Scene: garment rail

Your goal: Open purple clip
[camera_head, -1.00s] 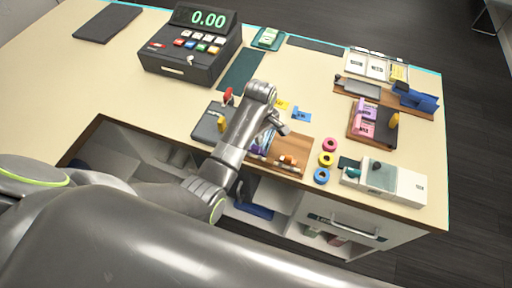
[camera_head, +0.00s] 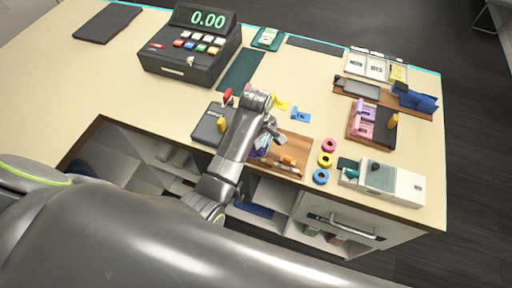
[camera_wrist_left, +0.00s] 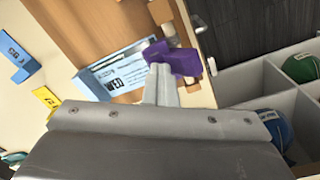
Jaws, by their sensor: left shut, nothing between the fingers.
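The purple clip (camera_wrist_left: 180,58) shows in the left wrist view at the end of a light blue labelled bundle (camera_wrist_left: 125,72). The bundle lies on a brown wooden tray (camera_wrist_left: 80,25). My left gripper (camera_wrist_left: 161,72) is shut, with nothing between its fingers. Its fingertips are right at the clip and cover part of it; I cannot tell whether they touch. In the head view my left gripper (camera_head: 272,132) is over the left part of the tray (camera_head: 300,143), and the clip is hard to make out there. My right gripper is not in view.
Colored tape rolls (camera_head: 325,160) and a white device (camera_head: 383,180) stand right of the tray. A grey box (camera_head: 210,124) is to its left. A cash register (camera_head: 190,48) stands farther back. Below the counter edge are open compartments (camera_wrist_left: 290,95).

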